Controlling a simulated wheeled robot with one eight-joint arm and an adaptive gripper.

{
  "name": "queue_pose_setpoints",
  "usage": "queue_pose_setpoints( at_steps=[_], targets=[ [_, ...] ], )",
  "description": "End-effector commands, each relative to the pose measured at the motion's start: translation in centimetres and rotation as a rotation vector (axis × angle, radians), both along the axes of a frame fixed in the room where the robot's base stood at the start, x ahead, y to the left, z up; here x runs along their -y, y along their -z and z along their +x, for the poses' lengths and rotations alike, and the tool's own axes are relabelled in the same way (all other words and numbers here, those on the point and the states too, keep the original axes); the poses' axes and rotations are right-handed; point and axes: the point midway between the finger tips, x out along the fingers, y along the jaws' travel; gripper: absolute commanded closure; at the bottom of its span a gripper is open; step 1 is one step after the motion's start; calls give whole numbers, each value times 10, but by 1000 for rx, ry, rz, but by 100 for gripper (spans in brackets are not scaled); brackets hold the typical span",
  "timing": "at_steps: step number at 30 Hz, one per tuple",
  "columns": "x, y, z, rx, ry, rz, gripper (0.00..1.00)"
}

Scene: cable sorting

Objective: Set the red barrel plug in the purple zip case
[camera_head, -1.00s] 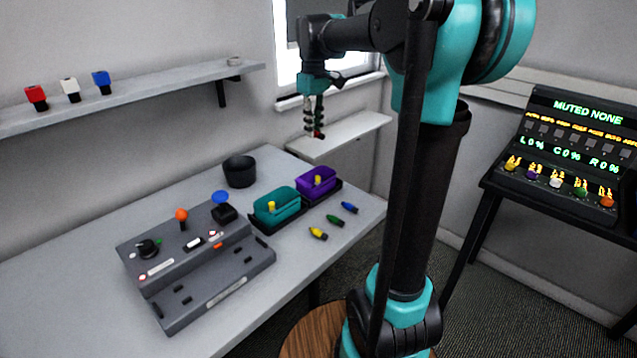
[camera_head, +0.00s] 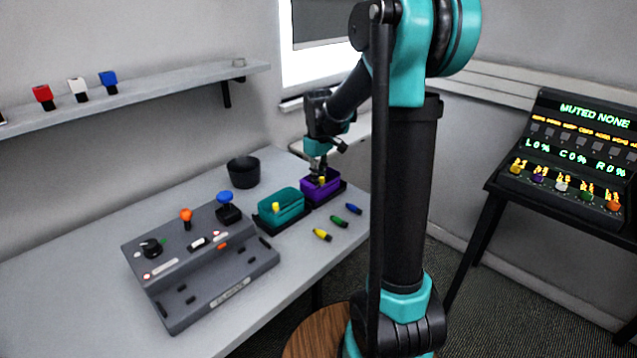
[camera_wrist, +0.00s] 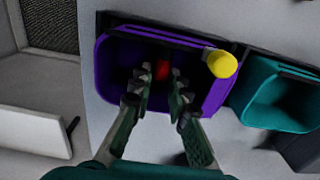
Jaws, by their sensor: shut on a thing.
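The purple zip case (camera_head: 309,195) stands in a dark holder at the far right of the table, open at the top, with a yellow knob on its near side. It also shows in the wrist view (camera_wrist: 106,75). My gripper (camera_wrist: 161,84) points down at the case's opening. It is shut on the red barrel plug (camera_wrist: 162,69), which shows between the fingertips over the dark inside of the case. I cannot tell whether the plug touches the case floor. In the head view my gripper (camera_head: 318,176) hides the plug.
A teal case (camera_head: 280,209) stands just left of the purple one. Yellow (camera_head: 322,235), green (camera_head: 339,221) and blue (camera_head: 354,208) plugs lie in front. A black cup (camera_head: 243,172) and a grey control box (camera_head: 200,262) are further left.

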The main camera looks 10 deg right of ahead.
Motion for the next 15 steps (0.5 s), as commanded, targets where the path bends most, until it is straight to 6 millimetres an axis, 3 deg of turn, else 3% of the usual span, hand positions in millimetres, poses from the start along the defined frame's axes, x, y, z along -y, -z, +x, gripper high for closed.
queue_pose_setpoints(
  at_steps=[3, 14, 15],
  targets=[
    [0, 9, 0, 0, 0, 0, 100],
    [0, 12, 0, 0, 0, 0, 100],
    [0, 12, 0, 0, 0, 0, 80]
  ],
)
